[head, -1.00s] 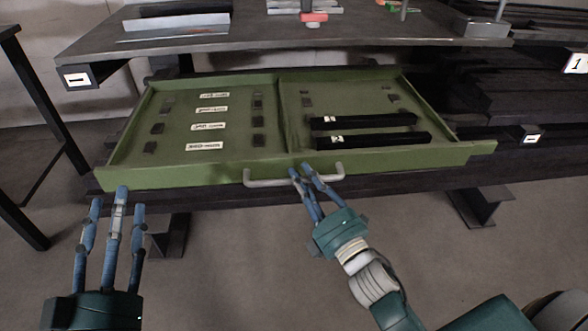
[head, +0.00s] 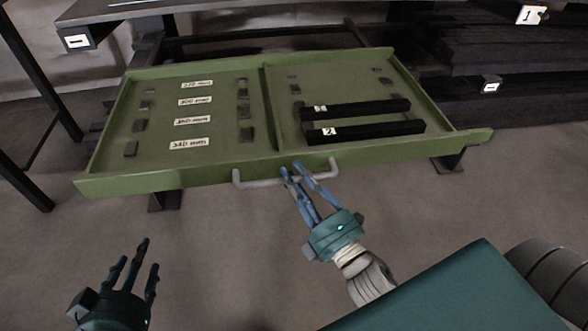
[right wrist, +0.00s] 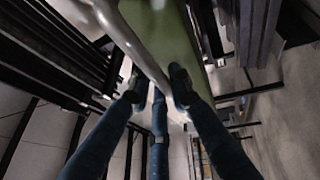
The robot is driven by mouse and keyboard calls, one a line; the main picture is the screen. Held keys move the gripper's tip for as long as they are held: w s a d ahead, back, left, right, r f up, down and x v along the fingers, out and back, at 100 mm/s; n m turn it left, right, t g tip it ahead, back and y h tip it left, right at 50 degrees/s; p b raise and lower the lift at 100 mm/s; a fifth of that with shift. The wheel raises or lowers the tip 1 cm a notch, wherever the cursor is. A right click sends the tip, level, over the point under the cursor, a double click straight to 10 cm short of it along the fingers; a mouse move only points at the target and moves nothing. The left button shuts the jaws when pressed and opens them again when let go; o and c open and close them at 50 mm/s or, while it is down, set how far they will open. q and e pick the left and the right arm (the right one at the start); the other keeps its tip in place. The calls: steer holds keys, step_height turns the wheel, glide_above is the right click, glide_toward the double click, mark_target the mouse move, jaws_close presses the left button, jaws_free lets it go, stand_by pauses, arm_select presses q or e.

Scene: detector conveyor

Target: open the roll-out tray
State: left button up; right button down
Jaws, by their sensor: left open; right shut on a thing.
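The green roll-out tray (head: 180,172) is pulled out in front of the dark rack, with a divider down its middle. Its light grey handle (head: 262,181) runs along the front wall. My right gripper (head: 303,170) is shut on the handle, and its fingers close around the bar. In the right wrist view the fingers (right wrist: 160,95) meet at the handle (right wrist: 140,45). My left gripper (head: 138,258) is open and empty, low at the left, apart from the tray.
Two black bars (head: 372,128) lie in the tray's right compartment. White labels (head: 192,121) and small dark blocks (head: 139,126) are in the left one. Dark legs (head: 40,95) of a table stand at the left. Open floor (head: 210,260) lies in front of the tray.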

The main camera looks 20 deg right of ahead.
steer(key=shift+s, duration=0.2)
steer(key=c, duration=1.6)
jaws_free()
steer(key=shift+o, duration=0.2)
steer(key=v, duration=1.2)
steer(key=shift+s+f, duration=0.1)
steer(key=shift+f, duration=0.05)
